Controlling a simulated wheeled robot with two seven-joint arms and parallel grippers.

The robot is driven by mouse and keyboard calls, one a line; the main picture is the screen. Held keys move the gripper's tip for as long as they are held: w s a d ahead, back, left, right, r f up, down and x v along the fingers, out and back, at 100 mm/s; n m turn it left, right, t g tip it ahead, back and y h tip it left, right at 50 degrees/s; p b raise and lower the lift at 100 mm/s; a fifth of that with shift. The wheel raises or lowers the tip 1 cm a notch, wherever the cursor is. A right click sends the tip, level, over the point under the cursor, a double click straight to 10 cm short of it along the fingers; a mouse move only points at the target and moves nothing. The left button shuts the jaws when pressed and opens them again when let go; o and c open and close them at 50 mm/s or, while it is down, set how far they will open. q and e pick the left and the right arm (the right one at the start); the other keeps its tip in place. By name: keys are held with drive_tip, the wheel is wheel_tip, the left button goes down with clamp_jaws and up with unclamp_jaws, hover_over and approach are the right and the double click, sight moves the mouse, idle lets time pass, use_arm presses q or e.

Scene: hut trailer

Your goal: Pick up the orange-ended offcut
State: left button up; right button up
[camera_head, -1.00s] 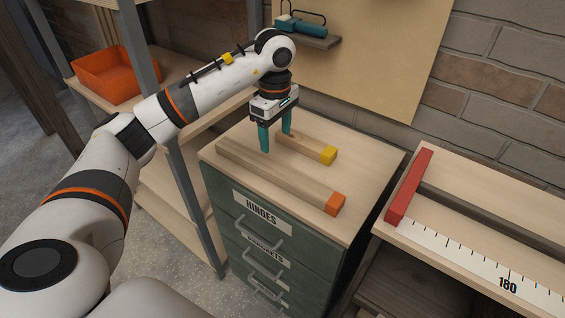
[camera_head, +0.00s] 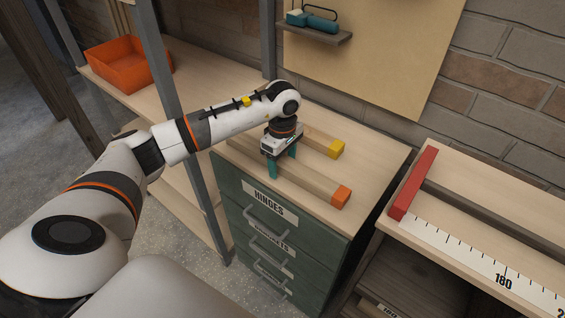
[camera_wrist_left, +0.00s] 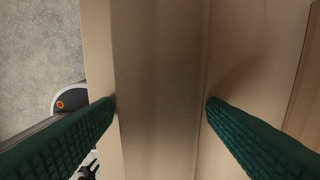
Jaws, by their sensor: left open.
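The orange-ended offcut (camera_head: 314,183) is a long pale wooden bar with an orange tip, lying on top of the green drawer cabinet (camera_head: 372,165). My left gripper (camera_head: 281,168) is open over its middle, pointing down. In the left wrist view the bar (camera_wrist_left: 160,60) runs up the picture between the two green fingers (camera_wrist_left: 160,103), one on each side. Whether either finger touches it I cannot tell. The yellow-ended offcut (camera_head: 323,144) lies roughly parallel behind it. My arm and gripper hide part of both bars. My right gripper is not in view.
A shelf with an orange bin (camera_head: 130,68) and a grey post (camera_head: 160,80) stand left of the cabinet. A bench with a red block (camera_head: 412,184) and a white ruler (camera_head: 470,258) is at the right. The cabinet top right of the bars is clear.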

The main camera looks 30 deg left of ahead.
use_arm(q)
drive_tip(key=shift+r, duration=0.1)
drive_tip(key=c, duration=1.2)
